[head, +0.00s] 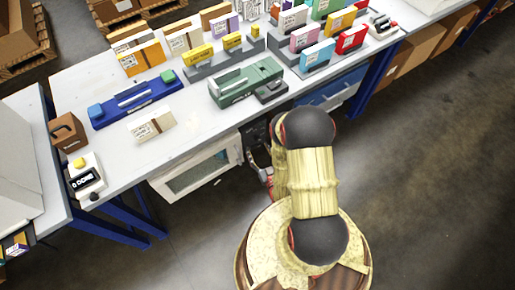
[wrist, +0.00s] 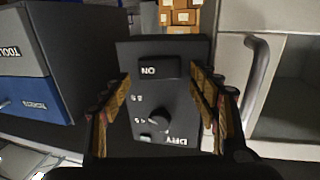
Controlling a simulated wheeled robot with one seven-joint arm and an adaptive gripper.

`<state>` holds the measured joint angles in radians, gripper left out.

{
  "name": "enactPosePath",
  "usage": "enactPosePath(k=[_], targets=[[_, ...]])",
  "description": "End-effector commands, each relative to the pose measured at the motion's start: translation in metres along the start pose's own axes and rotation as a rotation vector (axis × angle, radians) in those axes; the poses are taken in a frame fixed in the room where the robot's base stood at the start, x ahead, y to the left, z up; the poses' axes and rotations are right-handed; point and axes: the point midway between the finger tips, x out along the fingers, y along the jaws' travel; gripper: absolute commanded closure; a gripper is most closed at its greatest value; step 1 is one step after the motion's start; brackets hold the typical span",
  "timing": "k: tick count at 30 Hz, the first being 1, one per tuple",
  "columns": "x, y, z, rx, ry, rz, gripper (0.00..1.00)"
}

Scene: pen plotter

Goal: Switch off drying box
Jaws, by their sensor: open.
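The drying box (head: 205,168) is a white cabinet with a windowed door, under the table in the head view. Its dark control panel (wrist: 122,52) fills the middle of the wrist view, with its lettering upside down. It bears a black switch (wrist: 158,68) marked ON, a round dark knob (wrist: 160,120) among temperature marks, a DRY label and a small pale green spot (wrist: 147,138). My gripper (wrist: 160,76) is open and empty, its fingers on either side of the switch in the picture. I cannot tell whether they touch the panel. In the head view my arm mostly hides the gripper.
A door handle (wrist: 258,75) stands out right of the panel in the wrist view. A grey-blue drawer unit (wrist: 35,95) is close on the left. The tabletop (head: 195,125) above holds a green machine (head: 245,82), a blue machine (head: 135,100) and several coloured boxes.

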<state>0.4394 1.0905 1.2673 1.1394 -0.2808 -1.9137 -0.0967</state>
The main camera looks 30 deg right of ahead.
Motion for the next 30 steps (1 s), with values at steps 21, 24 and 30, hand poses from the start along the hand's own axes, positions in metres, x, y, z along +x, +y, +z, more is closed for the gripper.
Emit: enactPosePath(k=[21, 24, 30], targets=[[0.0002, 0.0, 0.0, 0.0, 0.0, 0.0, 0.75], [0.0002, 0.0, 0.0, 0.0, 0.0, 0.0, 0.81], [0.0007, 0.0016, 0.0002, 0.0, -0.001, -0.007, 0.83]])
